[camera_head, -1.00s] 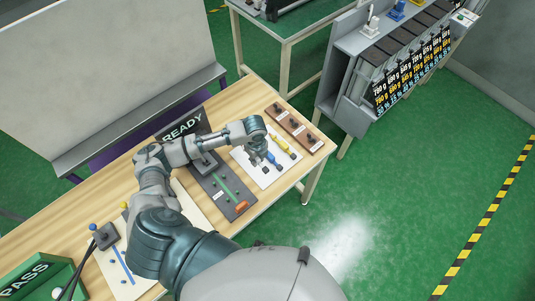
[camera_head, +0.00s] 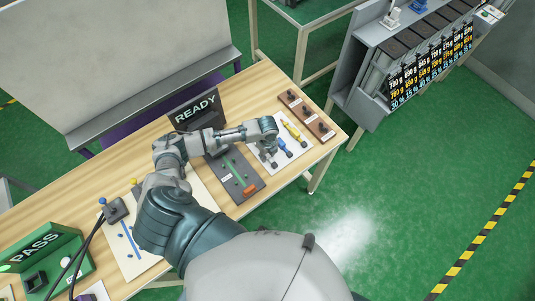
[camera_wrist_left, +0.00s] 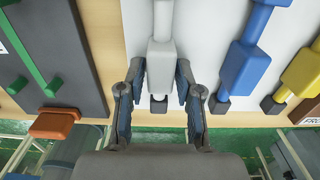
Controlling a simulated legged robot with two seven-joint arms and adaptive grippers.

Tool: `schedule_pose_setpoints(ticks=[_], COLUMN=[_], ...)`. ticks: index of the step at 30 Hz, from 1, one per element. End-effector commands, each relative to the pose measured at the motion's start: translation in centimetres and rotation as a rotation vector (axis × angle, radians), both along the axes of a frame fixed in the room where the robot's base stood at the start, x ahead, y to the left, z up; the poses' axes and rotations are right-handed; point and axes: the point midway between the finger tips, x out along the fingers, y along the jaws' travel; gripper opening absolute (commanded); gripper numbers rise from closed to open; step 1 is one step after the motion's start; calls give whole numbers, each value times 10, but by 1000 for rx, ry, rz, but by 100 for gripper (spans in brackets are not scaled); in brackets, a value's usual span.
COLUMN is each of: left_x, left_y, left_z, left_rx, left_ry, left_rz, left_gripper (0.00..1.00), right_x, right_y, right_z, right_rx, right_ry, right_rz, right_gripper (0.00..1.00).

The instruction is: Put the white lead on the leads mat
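The white lead (camera_wrist_left: 160,55) lies on a white mat (camera_wrist_left: 205,50) in the left wrist view, with a white block body and a small dark tip below it. My left gripper (camera_wrist_left: 160,72) is open, one finger on each side of the white block, with small gaps seen between. In the head view my left gripper (camera_head: 269,158) is over the left part of the white mat (camera_head: 262,122) and hides most of the white lead. A blue lead (camera_wrist_left: 240,65) and a yellow lead (camera_wrist_left: 301,72) lie to its right. My right gripper is not in view.
A dark grey board (camera_head: 219,173) with a green lead (camera_head: 238,170) and an orange block (camera_head: 249,190) lies left of the mat. A brown strip with dark knobs (camera_head: 303,113) lies beyond. A READY sign (camera_head: 196,110) and a green PASS box (camera_head: 42,242) stand on the table.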

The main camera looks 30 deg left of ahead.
Motion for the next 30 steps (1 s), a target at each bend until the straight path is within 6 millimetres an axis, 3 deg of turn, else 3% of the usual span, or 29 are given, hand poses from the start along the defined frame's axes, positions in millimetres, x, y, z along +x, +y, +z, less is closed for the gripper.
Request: schedule_pose_setpoints(ticks=[9,13,24,30], left_x=[0,1,2,1], left_y=[0,-1,0,-1], left_z=[1,10,88,116], left_rx=[0,0,-1,-2], left_ry=[0,-3,-5,-2], left_rz=[0,-1,0,1], left_gripper=[49,49,49,49], right_x=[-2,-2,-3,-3], right_y=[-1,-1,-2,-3], right_z=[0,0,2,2], right_rx=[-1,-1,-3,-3], right_ry=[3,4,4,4], right_rz=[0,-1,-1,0], right_gripper=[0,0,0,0])
